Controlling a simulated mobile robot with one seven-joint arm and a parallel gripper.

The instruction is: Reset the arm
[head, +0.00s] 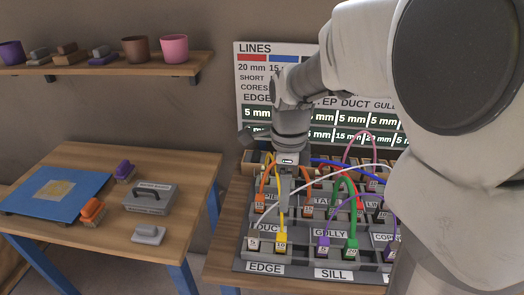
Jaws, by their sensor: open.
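My arm reaches in from the right and hangs down over the right-hand bench. My gripper (285,190) points down above the labelled board (262,268), at its left part near the orange and yellow cables. Its fingers are small and partly hidden among the cables. I see nothing clearly held in it. An orange cable (266,180) and a yellow cable (281,212) stand close to it. I cannot tell whether the fingers touch them.
Green (349,215), white, purple and other cables arch over the board. A label panel (262,85) stands behind. The left table (100,240) holds a blue mat (22,200), a grey block with a handle (150,197) and brushes. A wall shelf (110,68) carries pots.

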